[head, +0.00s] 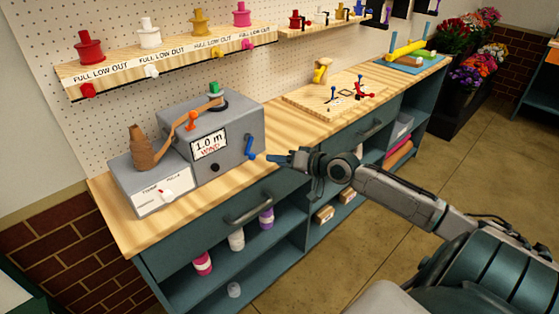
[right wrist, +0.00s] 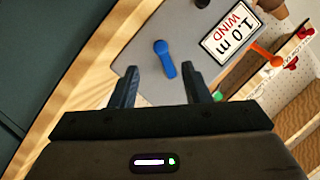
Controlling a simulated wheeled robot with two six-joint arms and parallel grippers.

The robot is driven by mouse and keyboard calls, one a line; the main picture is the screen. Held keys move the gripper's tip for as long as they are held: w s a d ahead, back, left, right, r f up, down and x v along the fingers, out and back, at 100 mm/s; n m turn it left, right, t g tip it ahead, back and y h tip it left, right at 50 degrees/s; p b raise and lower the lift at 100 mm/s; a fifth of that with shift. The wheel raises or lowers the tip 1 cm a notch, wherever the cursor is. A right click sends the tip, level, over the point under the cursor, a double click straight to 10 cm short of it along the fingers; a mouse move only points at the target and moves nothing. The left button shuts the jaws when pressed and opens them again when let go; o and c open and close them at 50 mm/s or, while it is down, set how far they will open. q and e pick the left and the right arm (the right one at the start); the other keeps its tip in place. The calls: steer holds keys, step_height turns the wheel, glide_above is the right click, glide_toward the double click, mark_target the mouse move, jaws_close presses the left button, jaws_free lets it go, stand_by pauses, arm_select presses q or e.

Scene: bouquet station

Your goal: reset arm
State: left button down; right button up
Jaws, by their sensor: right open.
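My right gripper (head: 281,158) is open in front of the grey winding machine (head: 236,151). Its fingers also show in the right wrist view (right wrist: 160,85), with a gap between them. A blue crank handle (head: 250,147) sits on the machine's front face. In the right wrist view the blue handle (right wrist: 165,58) appears just beyond the open fingers, roughly in line with the gap; nothing is held. The machine's label (head: 209,144) reads "1.0 m WIND". My right arm reaches in from the right of the head view. My left gripper is not in view.
The wooden counter (head: 290,132) runs along a pegboard wall. A shelf (head: 165,56) above holds several coloured spools. A wooden board (head: 310,100) with small tools lies farther along. Flowers (head: 478,68) stand at the far end. Open floor (head: 480,150) lies to the right.

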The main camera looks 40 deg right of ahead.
steer(key=s+d+f+m+g+h, duration=0.15)
steer(key=d+f, duration=0.25)
steer(key=f, duration=0.5)
steer(key=s+d+f+h, duration=0.1)
steer(key=d+f+h, duration=0.2)
steer(key=f, duration=0.6)
steer(key=s+f+g+h, duration=0.1)
steer(key=s+f, duration=0.3)
steer(key=f, duration=0.4)
steer(key=s+d+f+n+g, duration=0.1)
steer(key=s+f+g, duration=0.1)
steer(key=s+f, duration=0.35)
steer(key=s+f+g+h, duration=0.1)
steer(key=s+f, duration=0.2)
steer(key=f, duration=0.6)
steer(key=s+a+f+n+g, duration=0.15)
steer(key=s+a+f, duration=0.25)
steer(key=s+f, duration=0.45)
steer(key=s+a+f+n+g, duration=0.15)
steer(key=s+a+f, duration=0.25)
steer(key=s+f, duration=0.45)
steer(key=s+a+f+n+g, duration=0.1)
steer(key=s+a+f, duration=0.3)
steer(key=s, duration=0.5)
steer(key=s+a+f+n+g, duration=0.2)
steer(key=s+a+f+g, duration=0.1)
steer(key=s+a, duration=0.6)
steer(key=shift+s+f+y, duration=0.35)
steer(key=shift+s+f, duration=0.15)
